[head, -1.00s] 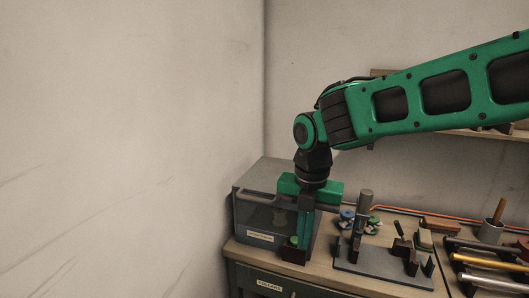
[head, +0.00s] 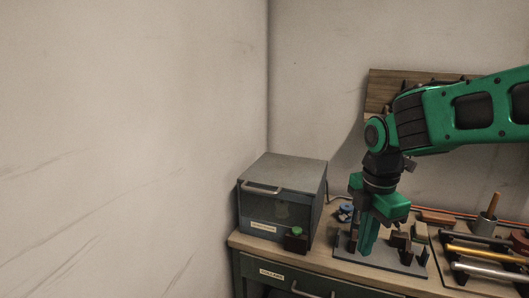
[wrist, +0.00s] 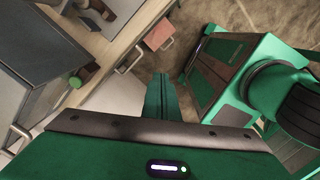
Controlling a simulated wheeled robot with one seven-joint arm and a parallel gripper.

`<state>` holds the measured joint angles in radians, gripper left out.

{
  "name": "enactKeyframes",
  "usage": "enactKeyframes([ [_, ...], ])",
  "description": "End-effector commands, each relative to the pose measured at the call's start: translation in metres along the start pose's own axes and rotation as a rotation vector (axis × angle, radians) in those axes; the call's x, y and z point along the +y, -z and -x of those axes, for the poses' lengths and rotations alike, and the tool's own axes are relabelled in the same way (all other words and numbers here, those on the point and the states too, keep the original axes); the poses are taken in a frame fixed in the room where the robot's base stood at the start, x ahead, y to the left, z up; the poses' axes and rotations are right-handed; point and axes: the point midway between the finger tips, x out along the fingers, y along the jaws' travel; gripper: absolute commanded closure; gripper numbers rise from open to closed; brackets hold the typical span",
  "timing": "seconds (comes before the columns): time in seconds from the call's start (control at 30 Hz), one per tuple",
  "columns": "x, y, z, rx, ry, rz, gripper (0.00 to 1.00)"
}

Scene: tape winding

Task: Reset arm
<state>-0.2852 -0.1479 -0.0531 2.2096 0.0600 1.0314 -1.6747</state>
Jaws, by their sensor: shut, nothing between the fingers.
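My green gripper (head: 368,236) points down over the grey fixture plate (head: 385,259) on the workbench in the head view. Its fingers are together with nothing between them; they also show in the wrist view (wrist: 160,92). They hide part of the plate and its posts. I cannot tell whether the fingertips touch anything.
Metal rods (head: 478,270) lie in a rack at right. A pot (head: 485,226) holds a wooden handle.

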Motion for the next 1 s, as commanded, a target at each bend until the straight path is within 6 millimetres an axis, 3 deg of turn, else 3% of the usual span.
enactKeyframes([
  [0.2, -0.061, -0.061, -0.003, -0.010, 0.010, -0.647, 1.00],
  [0.5, -0.154, -0.110, -0.016, -0.020, 0.028, -1.553, 1.00],
  [0.7, -0.209, -0.121, -0.026, -0.023, 0.042, -2.082, 1.00],
  [0.8, -0.227, -0.122, -0.031, -0.025, 0.049, -2.260, 1.00],
  [1.0, -0.241, -0.120, -0.035, -0.027, 0.056, -2.411, 1.00],
])
